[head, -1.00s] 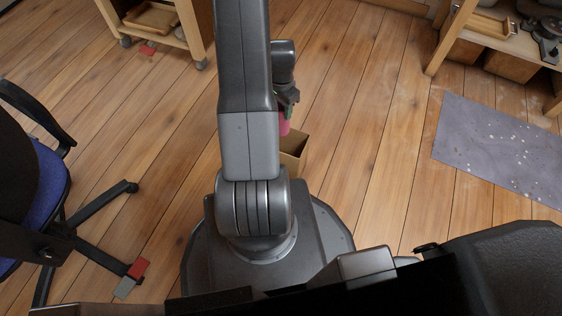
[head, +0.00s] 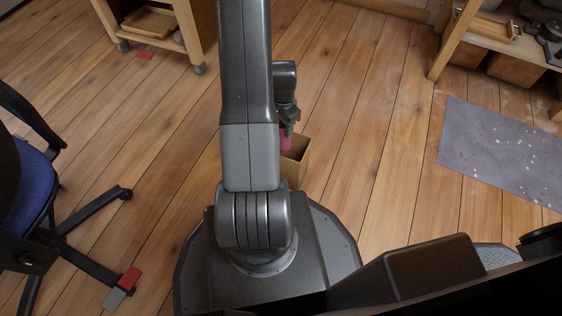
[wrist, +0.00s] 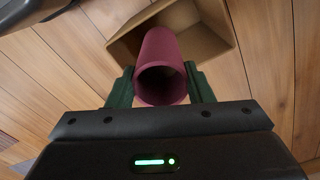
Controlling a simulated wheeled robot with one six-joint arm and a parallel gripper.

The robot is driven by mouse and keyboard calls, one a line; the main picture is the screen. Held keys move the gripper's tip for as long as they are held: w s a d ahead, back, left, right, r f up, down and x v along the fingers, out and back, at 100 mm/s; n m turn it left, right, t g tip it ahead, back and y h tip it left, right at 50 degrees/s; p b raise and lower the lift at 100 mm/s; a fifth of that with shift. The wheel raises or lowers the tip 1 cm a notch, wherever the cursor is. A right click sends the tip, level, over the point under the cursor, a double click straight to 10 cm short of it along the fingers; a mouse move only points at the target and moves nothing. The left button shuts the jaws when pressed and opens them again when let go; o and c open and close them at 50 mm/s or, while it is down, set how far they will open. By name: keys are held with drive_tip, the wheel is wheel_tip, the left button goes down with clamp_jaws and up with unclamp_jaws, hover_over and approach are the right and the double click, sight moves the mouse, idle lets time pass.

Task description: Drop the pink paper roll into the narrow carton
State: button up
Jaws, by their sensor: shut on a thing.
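The pink paper roll (wrist: 160,52) is a hollow tube held between the two green fingers of my gripper (wrist: 161,88) in the wrist view. Its open end faces the camera, and its far end overlaps the carton's opening. In the head view the roll (head: 285,143) shows as a small pink patch below my gripper (head: 288,128), partly hidden by my arm. The narrow carton (wrist: 207,48) is an open brown box on the floor behind the roll. In the head view the carton (head: 300,160) is half hidden by my arm. Whether the roll's far end is inside the carton I cannot tell.
A blue office chair (head: 40,190) stands at the left. A wheeled wooden cart (head: 150,35) is at the upper left, and a shelf (head: 480,35) at the upper right. A speckled grey mat (head: 500,155) lies at the right. Floor right of the carton is clear.

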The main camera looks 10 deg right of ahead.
drive_tip(key=o, duration=1.5)
drive_tip(key=shift+c, duration=0.2)
drive_tip(key=shift+r, duration=0.2)
wheel_tip(320, 180, up, 14)
drive_tip(key=p, duration=0.5)
drive_tip(key=shift+f, duration=0.2)
drive_tip(key=shift+f, duration=0.15)
